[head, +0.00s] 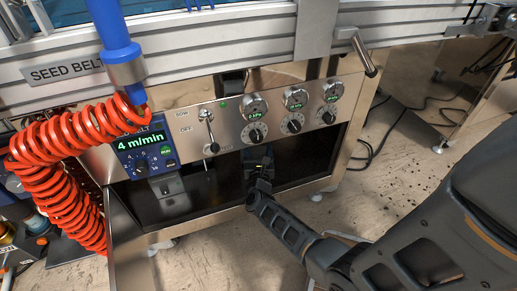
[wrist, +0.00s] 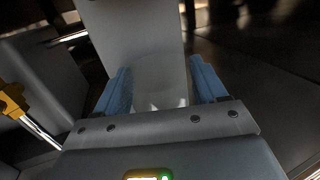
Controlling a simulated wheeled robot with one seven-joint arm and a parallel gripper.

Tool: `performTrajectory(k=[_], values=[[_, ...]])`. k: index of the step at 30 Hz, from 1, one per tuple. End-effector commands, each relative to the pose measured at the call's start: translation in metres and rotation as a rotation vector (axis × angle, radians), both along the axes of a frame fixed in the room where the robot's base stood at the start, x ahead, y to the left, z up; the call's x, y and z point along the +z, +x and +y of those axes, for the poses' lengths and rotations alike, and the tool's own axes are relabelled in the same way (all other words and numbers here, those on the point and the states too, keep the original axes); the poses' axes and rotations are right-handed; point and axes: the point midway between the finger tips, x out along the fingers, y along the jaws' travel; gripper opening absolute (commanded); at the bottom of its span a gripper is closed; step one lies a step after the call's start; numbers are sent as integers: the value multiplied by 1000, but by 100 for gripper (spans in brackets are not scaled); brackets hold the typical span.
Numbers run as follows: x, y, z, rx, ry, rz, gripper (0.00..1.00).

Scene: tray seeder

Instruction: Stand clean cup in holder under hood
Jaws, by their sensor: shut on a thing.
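My gripper (head: 258,160) reaches into the dark open bay below the control panel; its fingertips are hard to make out in the head view. In the wrist view, my gripper (wrist: 160,88) has its two blue fingers on either side of a pale, translucent cup (wrist: 158,78) and is shut on it. The cup looks faint and its edges blend into a grey upright plate (wrist: 135,25) just beyond it. I cannot tell whether the cup touches that plate. The cup is not clear in the head view, and I cannot make out the holder for certain.
A steel control panel (head: 222,118) with gauges and knobs overhangs the bay. A metal bracket (head: 168,187) stands in the bay to the left. A coiled red hose (head: 62,165) hangs at the left. In the wrist view a yellow part (wrist: 12,100) with a metal rod is at the left.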

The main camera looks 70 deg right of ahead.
Motion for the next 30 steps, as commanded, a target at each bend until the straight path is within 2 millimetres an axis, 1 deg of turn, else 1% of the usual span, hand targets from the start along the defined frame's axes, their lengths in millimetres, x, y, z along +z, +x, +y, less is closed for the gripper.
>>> performTrajectory(k=[1,8,9,10,19,30], values=[[-22,-9,-3,-4,44,37,36],[-13,-9,-2,-4,44,37,36],[-12,-9,-2,-2,44,37,31],[-10,-8,-2,-1,43,37,30],[7,-5,0,5,36,32,30],[10,-4,1,7,35,31,30]])
